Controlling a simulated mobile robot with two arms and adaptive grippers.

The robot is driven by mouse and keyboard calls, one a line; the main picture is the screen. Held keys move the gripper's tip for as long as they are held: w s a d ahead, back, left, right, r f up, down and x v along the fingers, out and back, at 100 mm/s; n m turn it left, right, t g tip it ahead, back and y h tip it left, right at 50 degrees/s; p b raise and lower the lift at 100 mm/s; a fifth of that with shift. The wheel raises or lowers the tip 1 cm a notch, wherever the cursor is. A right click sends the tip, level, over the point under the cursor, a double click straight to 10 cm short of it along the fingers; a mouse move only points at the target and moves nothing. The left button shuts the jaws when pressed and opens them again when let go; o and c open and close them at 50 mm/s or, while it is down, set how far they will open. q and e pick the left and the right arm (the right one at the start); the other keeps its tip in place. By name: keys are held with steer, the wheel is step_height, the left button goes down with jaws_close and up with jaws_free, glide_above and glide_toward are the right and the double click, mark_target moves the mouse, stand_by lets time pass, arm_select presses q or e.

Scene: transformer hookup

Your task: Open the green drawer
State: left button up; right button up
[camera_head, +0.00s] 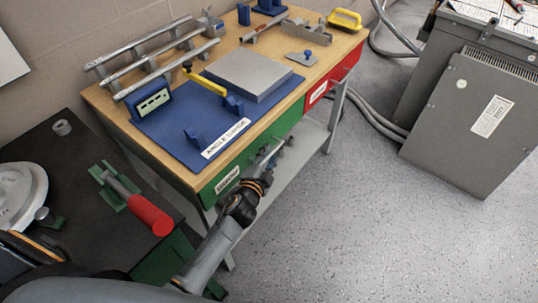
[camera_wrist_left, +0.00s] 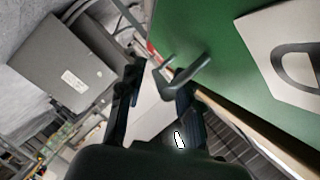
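The green drawer (camera_head: 256,157) is at the front of the wooden workbench, left of a red drawer, and has a white label. Its front looks flush with the bench. In the left wrist view the green front (camera_wrist_left: 235,60) fills the upper right, with a grey bar handle (camera_wrist_left: 187,74) standing out from it. My left gripper (camera_head: 272,152) is in front of the drawer, at the handle. In the wrist view its two dark fingers (camera_wrist_left: 158,88) are apart, with the handle at their tips, close to the right finger. I cannot tell whether they touch. My right gripper is not in view.
The red drawer (camera_head: 325,87) is to the right on the same bench. A grey shelf (camera_head: 290,165) runs below the drawers. A dark table (camera_head: 75,165) with a red-handled tool (camera_head: 148,213) stands at left. A grey cabinet (camera_head: 470,118) stands at right. The floor in front is clear.

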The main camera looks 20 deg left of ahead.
arm_select(q)
steer(key=shift+w, duration=0.35)
jaws_close()
